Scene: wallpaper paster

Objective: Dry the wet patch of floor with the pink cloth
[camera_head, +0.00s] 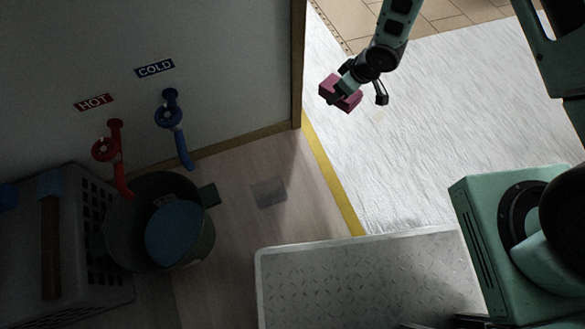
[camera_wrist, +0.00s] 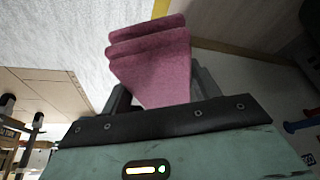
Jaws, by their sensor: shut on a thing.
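The pink cloth (camera_head: 341,93) is folded in layers and held by my gripper (camera_head: 362,88), which is shut on it at the upper middle of the head view. The cloth (camera_wrist: 152,62) also fills the space past my gripper (camera_wrist: 155,98) in the wrist view. It is over the white streaked floor, apart from the wet patch. The wet patch (camera_head: 269,192) appears as a small greyish square on the wood-look floor, between the bucket and the yellow strip. My gripper is up and to the right of it in the head view.
A dark bucket (camera_head: 118,240) with something blue inside stands below the red tap (camera_head: 113,160) and blue tap (camera_head: 175,130). A crate (camera_head: 95,290) is at lower left. A wall edge (camera_head: 298,65) stands between taps and gripper. A metal tread plate (camera_head: 365,275) lies below.

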